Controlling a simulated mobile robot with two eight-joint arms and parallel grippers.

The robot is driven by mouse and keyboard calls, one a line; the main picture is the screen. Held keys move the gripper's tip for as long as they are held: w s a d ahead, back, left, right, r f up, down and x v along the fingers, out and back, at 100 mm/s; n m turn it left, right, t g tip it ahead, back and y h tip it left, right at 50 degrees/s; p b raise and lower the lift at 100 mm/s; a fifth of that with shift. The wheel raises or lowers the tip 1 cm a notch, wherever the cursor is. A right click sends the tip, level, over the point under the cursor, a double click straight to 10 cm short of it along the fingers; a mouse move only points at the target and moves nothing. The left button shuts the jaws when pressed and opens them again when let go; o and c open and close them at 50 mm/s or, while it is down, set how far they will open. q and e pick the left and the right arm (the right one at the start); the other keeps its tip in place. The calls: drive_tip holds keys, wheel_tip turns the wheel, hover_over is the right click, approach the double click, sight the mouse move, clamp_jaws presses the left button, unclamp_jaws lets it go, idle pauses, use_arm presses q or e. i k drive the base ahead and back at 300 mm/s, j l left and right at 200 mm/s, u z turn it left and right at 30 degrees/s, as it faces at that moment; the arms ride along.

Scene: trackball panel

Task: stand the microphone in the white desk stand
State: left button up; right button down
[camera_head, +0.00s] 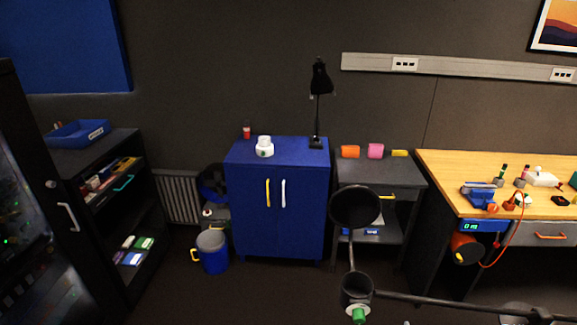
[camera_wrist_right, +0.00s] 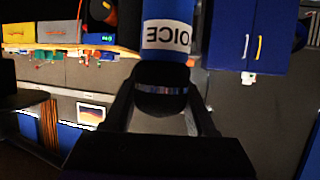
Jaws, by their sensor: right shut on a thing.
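In the right wrist view my right gripper (camera_wrist_right: 162,92) is shut on the microphone (camera_wrist_right: 171,62). The microphone has a black part with a silver band between the fingers and a blue sleeve with a white label, lettering upside down. Its far end runs out of the picture. A white, stepped round piece (camera_head: 264,147) with a small green mark, which looks like the desk stand, sits on top of the blue cabinet (camera_head: 275,205) in the head view. I cannot make out the microphone or right gripper in the head view. My left gripper is not in view.
A black boom with a round pop filter (camera_head: 355,206) and a cup (camera_head: 356,289) stands in the foreground. A black lamp (camera_head: 317,100) and a small red item (camera_head: 246,132) share the cabinet top. A cluttered wooden bench (camera_head: 450,165) is at right.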

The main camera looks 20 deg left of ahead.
sight(264, 145)
drive_tip(key=i+j, duration=0.1)
drive_tip(key=j, duration=0.2)
drive_tip(key=i+j+u, duration=0.1)
drive_tip(key=j, duration=0.2)
drive_tip(key=i+j, duration=0.15)
drive_tip(key=j, duration=0.15)
drive_tip(key=i+j+u, duration=0.2)
drive_tip(key=i+j, duration=0.55)
drive_tip(key=i+u, duration=0.1)
drive_tip(key=i, duration=0.55)
drive_tip(key=i+l, duration=0.15)
drive_tip(key=i, duration=0.45)
drive_tip(key=i+j+u, duration=0.05)
